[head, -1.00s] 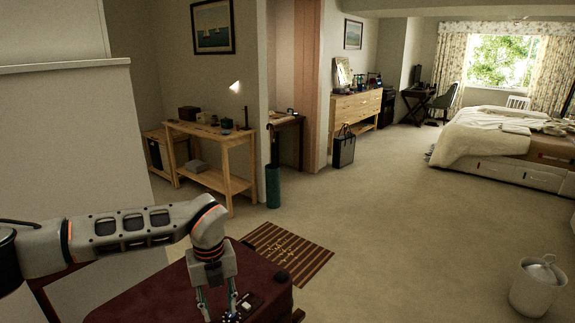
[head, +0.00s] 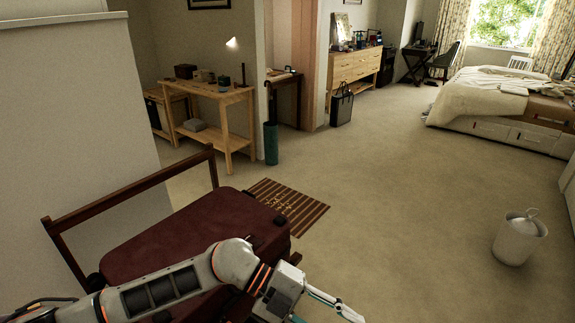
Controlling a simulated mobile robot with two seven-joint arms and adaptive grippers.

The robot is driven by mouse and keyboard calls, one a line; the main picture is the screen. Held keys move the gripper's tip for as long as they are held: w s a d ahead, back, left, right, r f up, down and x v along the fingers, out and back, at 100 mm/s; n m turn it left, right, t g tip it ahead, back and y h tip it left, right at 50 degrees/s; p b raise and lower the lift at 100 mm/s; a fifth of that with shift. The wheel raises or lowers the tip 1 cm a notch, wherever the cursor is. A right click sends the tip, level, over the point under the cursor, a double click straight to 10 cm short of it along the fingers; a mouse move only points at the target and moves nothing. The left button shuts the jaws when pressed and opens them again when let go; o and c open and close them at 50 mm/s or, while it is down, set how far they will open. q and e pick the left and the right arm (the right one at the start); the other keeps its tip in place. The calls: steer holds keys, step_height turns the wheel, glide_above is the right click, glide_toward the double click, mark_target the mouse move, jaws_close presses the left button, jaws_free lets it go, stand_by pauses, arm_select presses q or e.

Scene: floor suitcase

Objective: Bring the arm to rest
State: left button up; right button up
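My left arm comes in low from the left, across the front of a dark red suitcase (head: 190,232). My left gripper (head: 330,314) is at the bottom edge of the head view, right of the suitcase and pointing right and down. Its fingers look spread apart, with nothing seen between them; the lower finger is partly cut off by the frame. The suitcase lies closed on a dark wooden rack (head: 130,190). My arm hides its near side. My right gripper is not in view.
A striped doormat (head: 289,207) lies just behind the suitcase. A wooden console table (head: 213,90) and a green umbrella holder (head: 271,143) stand farther back. The carpet (head: 400,200) between mat and bin is clear.

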arm_select(q)
steer(key=w+d+r+n+t+h, duration=0.2)
steer(key=w+r+n+t+h, duration=0.1)
steer(key=r+n+t+h, duration=0.45)
steer(key=w+a+f+n+t+y, duration=0.3)
steer(key=a+f+n+t, duration=0.1)
steer(key=a+n+t, duration=0.25)
steer(key=w+a+f+n+t+y, duration=0.3)
steer(key=w+a+n+t+y, duration=0.1)
steer(key=a+n+t, duration=0.25)
steer(key=s+a+f+n+g+y, duration=0.2)
steer(key=s+a+f+n+y, duration=0.2)
steer(key=s+a+f, duration=0.3)
steer(key=s+a+f+n+g+y, duration=0.3)
steer(key=s+a+f+n+y, duration=0.2)
steer(key=a+f, duration=0.7)
step_height(320, 180, down, 5)
steer(key=shift+s+a+f+y, duration=0.2)
steer(key=shift+s+a+y, duration=0.15)
steer(key=shift+s+y, duration=0.4)
